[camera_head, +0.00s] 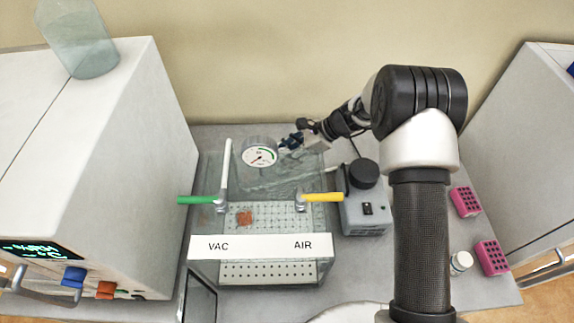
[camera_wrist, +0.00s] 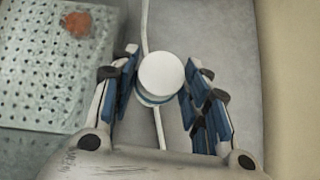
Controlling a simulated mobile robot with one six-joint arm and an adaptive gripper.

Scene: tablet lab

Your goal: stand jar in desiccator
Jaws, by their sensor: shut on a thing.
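The jar (camera_wrist: 161,76) has a round white lid and sits between the blue finger pads of my gripper (camera_wrist: 160,88) in the wrist view. My gripper is shut on it; the lower part of the jar is mostly hidden. In the head view my gripper (camera_head: 292,141) is at the back of the bench, close to the gauge, and I cannot make out the jar there. The desiccator (camera_head: 262,246) is a clear box with a VAC and AIR strip, a green handle (camera_head: 197,200) and a yellow handle (camera_head: 323,197). In the wrist view its perforated shelf (camera_wrist: 40,70) is left of the gripper.
A grey pump (camera_head: 366,213) stands right of the desiccator. A second white-lidded jar (camera_head: 461,262) and pink racks (camera_head: 493,257) are at the right. A large white cabinet (camera_head: 120,160) stands left. A pale tube (camera_wrist: 146,25) runs below the held jar. My arm hides some bench.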

